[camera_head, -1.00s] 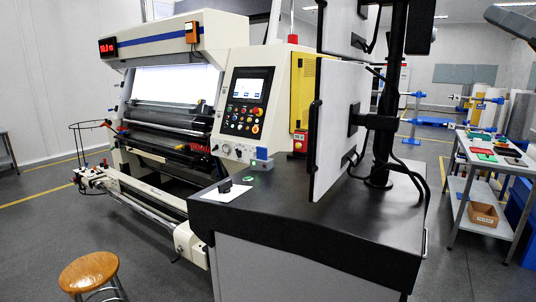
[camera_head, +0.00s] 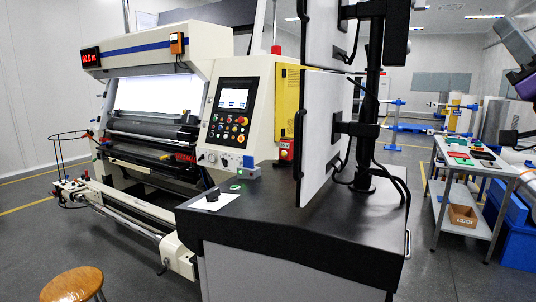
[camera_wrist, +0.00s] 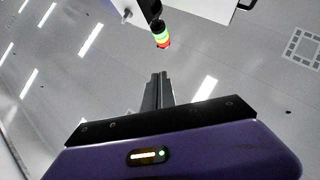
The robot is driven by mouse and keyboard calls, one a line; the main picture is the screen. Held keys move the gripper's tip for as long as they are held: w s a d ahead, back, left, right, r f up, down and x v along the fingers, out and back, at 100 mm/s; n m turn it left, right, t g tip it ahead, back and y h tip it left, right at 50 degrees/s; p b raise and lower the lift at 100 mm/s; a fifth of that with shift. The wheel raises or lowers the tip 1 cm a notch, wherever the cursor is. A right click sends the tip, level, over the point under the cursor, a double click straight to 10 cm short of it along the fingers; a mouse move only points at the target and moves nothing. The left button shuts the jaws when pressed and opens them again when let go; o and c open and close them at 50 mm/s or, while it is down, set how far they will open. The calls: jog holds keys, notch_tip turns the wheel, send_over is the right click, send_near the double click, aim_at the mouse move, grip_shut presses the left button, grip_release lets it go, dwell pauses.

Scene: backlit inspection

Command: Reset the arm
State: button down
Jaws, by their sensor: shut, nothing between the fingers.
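My gripper (camera_wrist: 160,88) shows in the wrist view, with its two dark fingers together and nothing between them. It points up toward the ceiling, and a signal tower (camera_wrist: 161,36) with green, yellow and red bands hangs into the upper middle of that view. In the head view part of my arm (camera_head: 522,60) shows at the upper right edge. The gripper itself is out of that view.
A dark-topped cabinet (camera_head: 300,225) with monitors on a black post (camera_head: 371,110) stands close in front. An inspection machine (camera_head: 165,60) is on the left, with a wooden stool (camera_head: 72,284) near it. A grey trolley (camera_head: 462,180) stands at the right. Floor between cabinet and trolley is clear.

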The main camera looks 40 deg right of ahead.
jog(key=w+a+f+m+g+h, duration=0.1)
jog(key=w+f+m+g+h, duration=0.15)
jog(key=f, duration=0.75)
jog(key=w+a+f+m+g+h, duration=0.15)
jog(key=f+m+g+h, duration=0.25)
jog(key=f, duration=0.5)
jog(key=w+a+f+n+y, duration=0.1)
jog(key=w+a+f+y, duration=0.1)
jog(key=a+f, duration=0.55)
jog(key=w+a+f+n+y, duration=0.15)
jog(key=a+f, duration=0.35)
jog(key=f, duration=0.6)
jog(key=s+a+f+n+y, duration=0.2)
jog(key=a+f+y, duration=0.2)
jog(key=a+f, duration=0.25)
jog(key=s+a+f+n+y, duration=0.2)
jog(key=a+f+n+y, duration=0.1)
jog(key=a+f, duration=0.35)
jog(key=s+a+f+n+g+y, duration=0.3)
jog(key=s+a+f+n+y, duration=0.3)
jog(key=s+a, duration=0.7)
notch_tip(320, 180, down, 3)
jog(key=y, duration=0.2)
jog(key=shift+f+y, duration=0.15)
jog(key=shift+y, duration=0.15)
jog(key=shift+d+g, duration=0.15)
jog(key=shift+g, duration=0.1)
